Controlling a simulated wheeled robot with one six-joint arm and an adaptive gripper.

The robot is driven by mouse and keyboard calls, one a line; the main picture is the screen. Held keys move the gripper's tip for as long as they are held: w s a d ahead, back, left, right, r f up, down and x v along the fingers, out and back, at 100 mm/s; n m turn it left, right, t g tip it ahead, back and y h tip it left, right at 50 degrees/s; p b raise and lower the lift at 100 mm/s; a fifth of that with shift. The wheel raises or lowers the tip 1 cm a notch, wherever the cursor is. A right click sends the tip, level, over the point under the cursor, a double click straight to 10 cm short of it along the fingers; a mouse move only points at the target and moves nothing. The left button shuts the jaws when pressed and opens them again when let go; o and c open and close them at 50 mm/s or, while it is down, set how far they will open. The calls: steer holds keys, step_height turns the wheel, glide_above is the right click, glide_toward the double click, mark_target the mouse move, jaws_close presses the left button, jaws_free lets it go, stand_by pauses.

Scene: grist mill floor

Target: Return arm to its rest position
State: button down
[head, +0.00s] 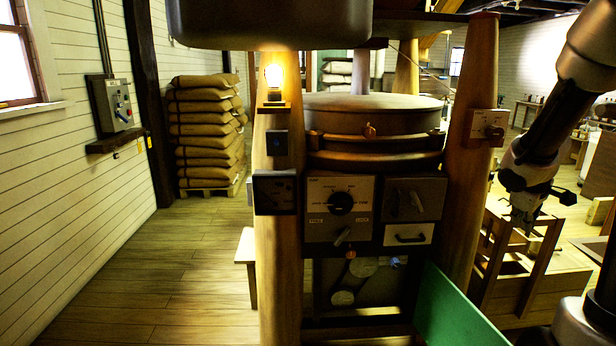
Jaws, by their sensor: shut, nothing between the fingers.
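My arm comes in at the upper right of the head view and bends down to my gripper (525,222). The gripper points downward, is shut and holds nothing. It hangs in front of a wooden frame or crate (522,268) at the right; whether it touches the wood cannot be told.
A mill stand with a round millstone casing (372,118) and a dial panel (339,208) fills the middle. A green board (455,310) slants below it. Stacked sacks (205,130) and a wall switch box (115,104) stand at the left.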

steer(key=s+a+r+m, duration=0.4)
steer(key=s+a+r, duration=0.3)
steer(key=s+r, duration=0.3)
steer(key=s+a+m+y, duration=0.1)
steer(key=s+a+y, duration=0.3)
steer(key=s+a, duration=0.7)
steer(key=shift+s+r, duration=0.25)
steer(key=shift+s, duration=0.65)
steer(key=shift+d, duration=0.1)
